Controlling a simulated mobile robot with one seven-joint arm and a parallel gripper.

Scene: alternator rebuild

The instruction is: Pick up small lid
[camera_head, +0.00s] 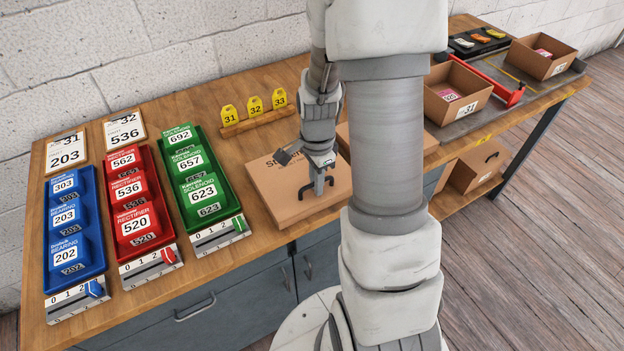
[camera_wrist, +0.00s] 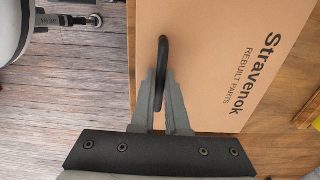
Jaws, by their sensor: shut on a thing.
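The small lid is a flat brown cardboard piece (camera_head: 277,197) at the front of the wooden bench, printed with "Stravenok rebuilt parts". It fills the upper right of the wrist view (camera_wrist: 205,95). My gripper (camera_head: 319,184) points down over the front right part of the cardboard. In the wrist view my gripper (camera_wrist: 161,78) is shut on the black handle, with a finger on each side. I cannot tell whether the cardboard is clear of the bench. My arm hides part of the bench behind it.
Blue (camera_head: 75,235), red (camera_head: 133,210) and green (camera_head: 196,178) part trays stand at left. Yellow tags (camera_head: 255,106) stand on a wooden block at the back. Open cardboard boxes (camera_head: 457,93) (camera_head: 540,57) and a red-framed fixture (camera_head: 497,88) are at right. Another box (camera_head: 476,165) sits on the lower shelf.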

